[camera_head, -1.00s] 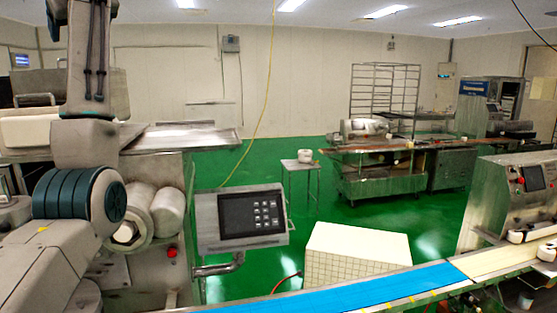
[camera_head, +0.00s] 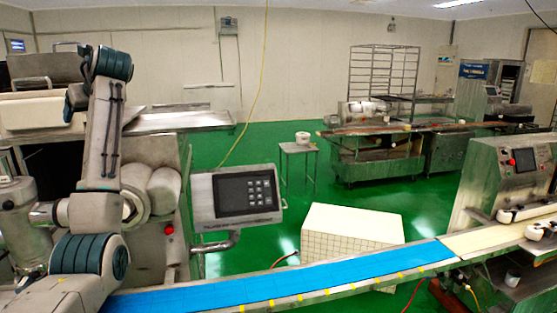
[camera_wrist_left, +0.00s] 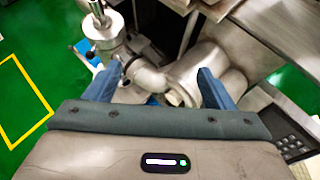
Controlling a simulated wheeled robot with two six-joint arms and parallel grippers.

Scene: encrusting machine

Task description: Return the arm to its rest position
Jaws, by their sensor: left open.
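My left arm comes in from the lower left in the head view, with its upper link raised nearly upright and its wrist folded toward the left. In the left wrist view my left gripper (camera_wrist_left: 157,88) has its two blue fingers wide apart, with nothing between them. It hangs above steel machine parts and the floor, apart from them. In the head view the fingers are too small and hidden to make out clearly. My right gripper is not in view.
A steel machine with rollers (camera_head: 163,190) and a control panel (camera_head: 246,190) stands beside my left arm. A blue conveyor belt (camera_head: 290,283) crosses the front. A white tiled box (camera_head: 350,237) stands on the green floor behind it. Open floor lies farther back.

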